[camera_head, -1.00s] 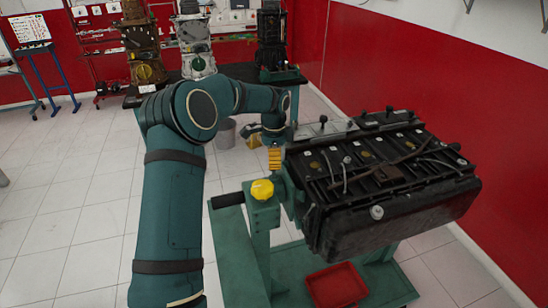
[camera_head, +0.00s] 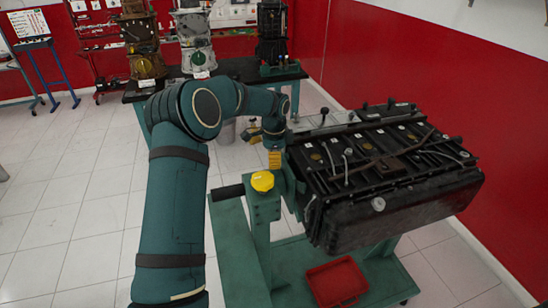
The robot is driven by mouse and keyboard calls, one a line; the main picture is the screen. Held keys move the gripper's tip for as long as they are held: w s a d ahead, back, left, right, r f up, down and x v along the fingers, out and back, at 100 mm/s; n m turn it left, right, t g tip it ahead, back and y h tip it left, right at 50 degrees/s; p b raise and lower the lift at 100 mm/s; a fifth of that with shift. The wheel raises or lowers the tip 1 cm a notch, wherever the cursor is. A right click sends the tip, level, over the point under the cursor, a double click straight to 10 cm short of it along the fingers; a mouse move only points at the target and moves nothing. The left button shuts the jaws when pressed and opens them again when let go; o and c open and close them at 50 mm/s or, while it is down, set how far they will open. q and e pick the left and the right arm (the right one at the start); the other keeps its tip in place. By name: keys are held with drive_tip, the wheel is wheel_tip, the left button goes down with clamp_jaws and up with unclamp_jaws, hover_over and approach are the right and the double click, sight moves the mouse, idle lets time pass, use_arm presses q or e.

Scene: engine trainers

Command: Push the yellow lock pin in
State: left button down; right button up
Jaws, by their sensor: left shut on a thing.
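A ridged yellow piece (camera_head: 275,159), which looks like the lock pin, is at the green stand beside the left end of the engine block. My left gripper (camera_head: 274,141) is directly above it, small and partly hidden by my own wrist. It appears shut on this yellow piece; the fingertips are hard to make out. How far the pin is in is not visible. A rounded yellow knob (camera_head: 262,181) sits on top of the stand's post, nearer to me and apart from the gripper. My right gripper is not in view.
The dark engine block (camera_head: 400,205) is mounted on the green stand (camera_head: 236,245), right of my arm. A red tray (camera_head: 337,283) lies on the stand's base. A dark-topped bench (camera_head: 235,70) with other units is behind. Open tiled floor lies to the left.

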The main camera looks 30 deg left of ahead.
use_arm(q)
drive_tip(key=c, duration=0.6)
unclamp_jaws()
drive_tip(key=shift+d+f, duration=0.1)
drive_tip(key=shift+f, duration=0.1)
drive_tip(key=shift+c, duration=0.2)
drive_tip(key=shift+r, duration=0.15)
wheel_tip(320, 180, up, 12)
drive_tip(key=shift+f, duration=0.2)
